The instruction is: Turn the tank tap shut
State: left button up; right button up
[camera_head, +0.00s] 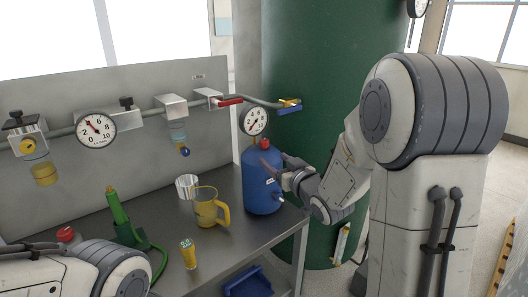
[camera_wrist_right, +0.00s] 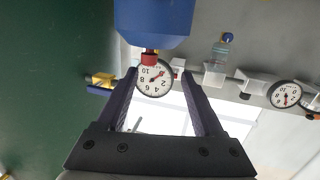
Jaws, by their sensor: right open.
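A tap with a brass body and a blue lever (camera_head: 289,109) sits on the grey pipe where it meets the large green tank (camera_head: 335,60). The blue lever lies roughly along the pipe. In the right wrist view, which is upside down, the tap (camera_wrist_right: 100,84) shows left of the fingers. My right gripper (camera_head: 275,171) is below the tap in the head view, overlapping the blue jug (camera_head: 262,192). In the wrist view my right gripper (camera_wrist_right: 160,75) is open, with nothing between its fingers; a gauge shows behind the gap. My left gripper is out of view.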

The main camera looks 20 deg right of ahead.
aim_at(267, 143)
jog(key=shift+t, duration=0.7)
jog(key=w, duration=0.3)
jog(key=w+p, duration=0.1)
jog(key=w, duration=0.3)
jog(key=w+p, duration=0.1)
jog(key=w, duration=0.2)
jog(key=shift+w+d+r, duration=0.15)
jog(key=shift+d+r, duration=0.25)
grip_shut()
